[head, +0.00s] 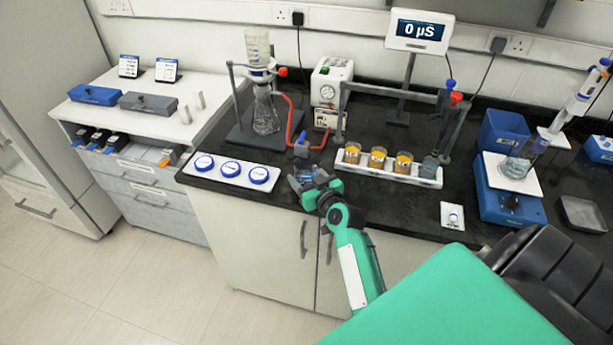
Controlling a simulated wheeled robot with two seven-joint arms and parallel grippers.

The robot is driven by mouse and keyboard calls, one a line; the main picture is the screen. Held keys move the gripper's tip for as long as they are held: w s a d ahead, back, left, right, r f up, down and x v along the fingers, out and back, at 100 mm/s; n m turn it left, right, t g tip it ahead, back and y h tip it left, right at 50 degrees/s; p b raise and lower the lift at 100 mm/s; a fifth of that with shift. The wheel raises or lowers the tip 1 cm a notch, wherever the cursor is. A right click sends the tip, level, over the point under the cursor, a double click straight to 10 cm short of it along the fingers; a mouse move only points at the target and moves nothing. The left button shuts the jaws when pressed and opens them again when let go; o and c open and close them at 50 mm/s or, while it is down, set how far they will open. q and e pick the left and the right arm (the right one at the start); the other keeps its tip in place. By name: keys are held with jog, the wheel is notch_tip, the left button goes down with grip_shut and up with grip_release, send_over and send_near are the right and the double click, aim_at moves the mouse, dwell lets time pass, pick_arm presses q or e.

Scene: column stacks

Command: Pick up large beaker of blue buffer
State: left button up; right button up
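A glass beaker (516,166) stands on the white top of a blue stirrer unit (509,206) at the right; its contents look pale and faintly bluish, too small to be sure. My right gripper (308,182) is over the front edge of the black bench, near the middle, far left of that beaker. Something glassy with blue tints shows at its fingertips; I cannot tell whether that is a held vessel or part of the fingers, nor whether the fingers are open. My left gripper is not in view.
A white rack with several amber-filled cups (378,158) stands right of my gripper. A flask (265,112) with red tubing is behind it. A white strip with blue-lidded dishes (231,171) lies left. A pipette (582,92) stands near the beaker.

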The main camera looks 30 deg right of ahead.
jog(key=shift+r, duration=0.15)
notch_tip(320, 180, up, 20)
jog(key=shift+f+b, duration=0.25)
jog(key=shift+b, duration=0.1)
dwell(0.8)
